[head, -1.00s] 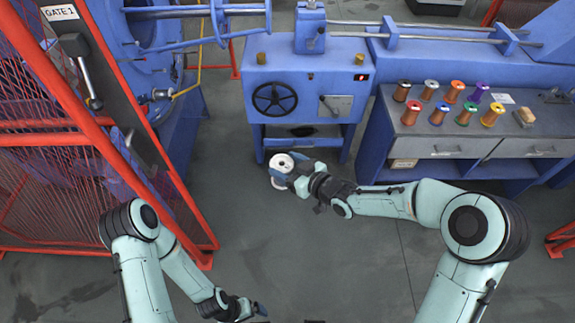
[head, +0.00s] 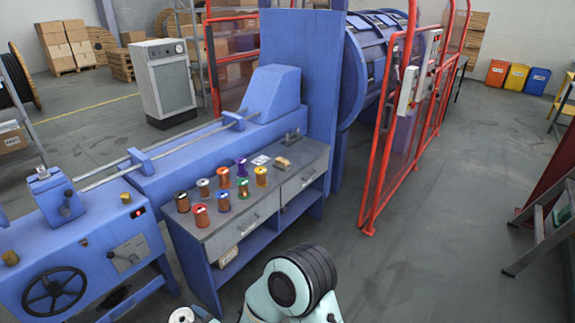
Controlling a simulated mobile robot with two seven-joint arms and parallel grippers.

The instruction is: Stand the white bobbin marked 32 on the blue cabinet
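The white bobbin (head: 182,316) shows at the bottom edge of the head view, partly cut off. Its number cannot be read. My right gripper (head: 197,318) is beside it, mostly below the picture, and appears shut on it; the fingertips are barely visible. The bobbin is in front of the blue machine cabinet (head: 95,255) with the black handwheel, at the lower left, and apart from it. That cabinet has brass knobs on its top. My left gripper is out of view.
A blue bench (head: 205,262) with a grey top and drawers carries several coloured bobbins. My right arm is in front of it. Red guard rails (head: 375,150) stand right of the bench. The floor at right is open up to a step ladder (head: 540,230).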

